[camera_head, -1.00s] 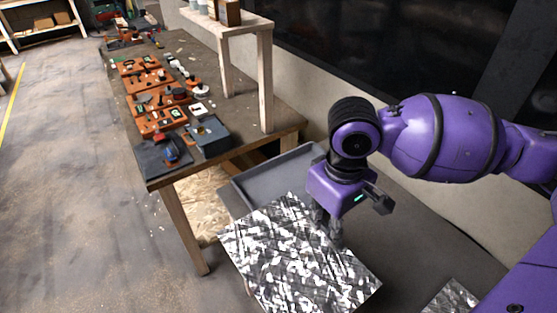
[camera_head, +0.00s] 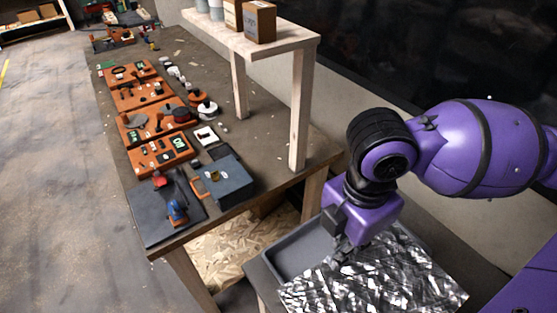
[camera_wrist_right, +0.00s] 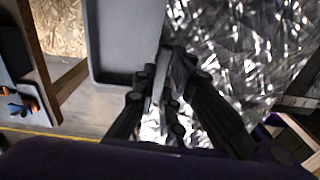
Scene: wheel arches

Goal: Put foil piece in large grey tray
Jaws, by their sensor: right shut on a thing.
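The foil piece (camera_head: 385,278) is a crumpled, shiny silver sheet at the bottom right of the head view. It also fills the upper right of the right wrist view (camera_wrist_right: 245,65). My right gripper (camera_head: 342,252) is shut on the foil piece near its edge. In the right wrist view its fingers (camera_wrist_right: 165,95) close on the sheet. The large grey tray (camera_head: 292,252) lies just left of the foil, and the foil hides part of it. In the right wrist view the tray (camera_wrist_right: 122,75) is beside the fingers. My left gripper is not in view.
A wooden workbench (camera_head: 240,105) on the left carries orange trays of small parts and a dark blue box (camera_head: 222,180). A raised wooden shelf (camera_head: 300,40) with boxes stands on it. A wall runs behind my right arm. The floor at left is clear.

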